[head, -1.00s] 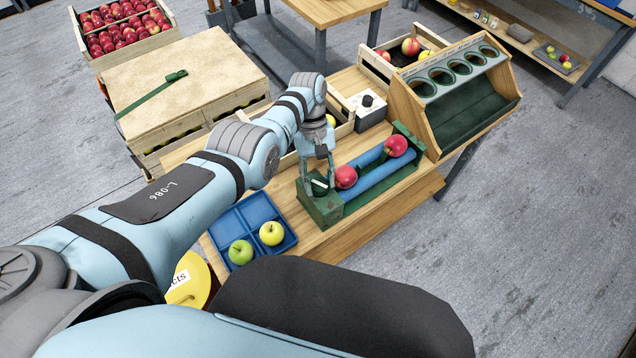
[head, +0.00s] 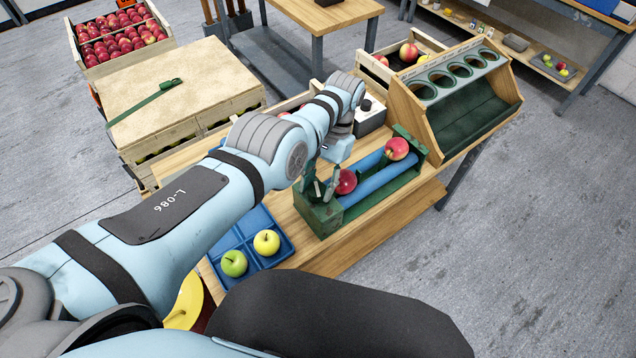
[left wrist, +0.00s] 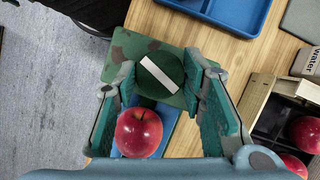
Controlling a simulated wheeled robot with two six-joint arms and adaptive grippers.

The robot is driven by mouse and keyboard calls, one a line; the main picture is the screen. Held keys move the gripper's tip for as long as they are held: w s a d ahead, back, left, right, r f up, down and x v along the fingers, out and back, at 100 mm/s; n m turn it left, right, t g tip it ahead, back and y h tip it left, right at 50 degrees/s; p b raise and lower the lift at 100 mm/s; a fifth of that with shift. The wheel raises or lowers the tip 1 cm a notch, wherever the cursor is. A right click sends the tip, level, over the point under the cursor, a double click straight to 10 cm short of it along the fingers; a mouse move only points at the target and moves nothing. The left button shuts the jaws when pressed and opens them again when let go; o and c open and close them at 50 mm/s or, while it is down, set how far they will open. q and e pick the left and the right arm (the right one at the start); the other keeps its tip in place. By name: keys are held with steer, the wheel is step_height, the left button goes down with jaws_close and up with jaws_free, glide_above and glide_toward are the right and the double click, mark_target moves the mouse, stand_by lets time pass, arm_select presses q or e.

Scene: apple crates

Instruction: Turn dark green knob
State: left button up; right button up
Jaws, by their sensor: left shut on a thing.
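The dark green knob (left wrist: 160,75) has a white bar across its face and sits on the green end block of the roller stand (head: 319,216). In the left wrist view it lies between my fingertips. My left gripper (head: 319,191) is shut on the knob, one finger on each side; it also shows in the left wrist view (left wrist: 168,78). In the head view the fingers and wrist partly hide the knob. My right gripper is not in view.
A red apple (head: 345,182) lies on the blue rollers (head: 378,184) close to my fingers; another red apple (head: 396,149) lies farther along. A blue tray (head: 283,238) holds a green and a yellow apple. A wooden rack (head: 431,133) stands behind the rollers.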

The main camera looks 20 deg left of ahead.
arm_select(q)
steer(key=shift+m, duration=0.5)
steer(key=o, duration=1.1)
steer(key=shift+o, duration=0.2)
